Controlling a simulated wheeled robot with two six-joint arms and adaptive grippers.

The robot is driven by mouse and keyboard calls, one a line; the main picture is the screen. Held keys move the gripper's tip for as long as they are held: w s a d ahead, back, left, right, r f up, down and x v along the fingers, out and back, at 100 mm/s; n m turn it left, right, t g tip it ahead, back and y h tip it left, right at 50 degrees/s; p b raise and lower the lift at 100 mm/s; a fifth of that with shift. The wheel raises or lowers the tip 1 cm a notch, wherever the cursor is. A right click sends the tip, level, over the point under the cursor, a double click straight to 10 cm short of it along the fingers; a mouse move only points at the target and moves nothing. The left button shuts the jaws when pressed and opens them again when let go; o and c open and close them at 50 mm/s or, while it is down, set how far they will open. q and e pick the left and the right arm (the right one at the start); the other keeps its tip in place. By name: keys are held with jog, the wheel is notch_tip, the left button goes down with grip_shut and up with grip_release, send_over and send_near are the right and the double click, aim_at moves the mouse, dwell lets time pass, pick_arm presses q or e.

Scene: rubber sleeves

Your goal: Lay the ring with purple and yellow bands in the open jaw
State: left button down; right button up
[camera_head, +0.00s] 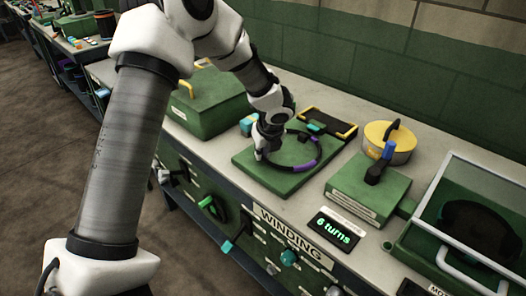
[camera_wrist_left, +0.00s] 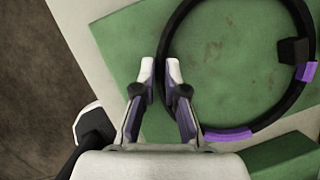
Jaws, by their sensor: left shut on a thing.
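The black ring (camera_head: 320,156) shows over a flat green plate (camera_head: 252,168) on the bench, with purple bands on it; I see no yellow band. My left gripper (camera_head: 262,148) is at the ring's left side. In the left wrist view, the fingers of my left gripper (camera_wrist_left: 160,68) are shut on the left edge of the ring (camera_wrist_left: 183,20), with a purple band near the bottom and another at the right. A small black block (camera_wrist_left: 293,51) sits at the ring's right side there. I cannot tell which part is the open jaw. My right gripper is not in view.
A green block with a blue-tipped lever (camera_head: 368,188) stands right of the plate. A yellow-lidded round pot (camera_head: 402,150) is behind it. A green box (camera_head: 210,105) stands to the left, and a clear-covered unit (camera_head: 475,215) to the right. A black yellow-edged tray (camera_head: 328,122) lies behind the plate.

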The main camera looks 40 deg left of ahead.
pick_arm(q)
jog(key=shift+w, duration=0.1)
jog(key=shift+f, duration=0.1)
jog(key=shift+f, duration=0.1)
jog(key=c, duration=1.2)
grip_release()
jog(key=shift+r, duration=0.25)
jog(key=p+v, duration=0.1)
jog(key=v, duration=1.1)
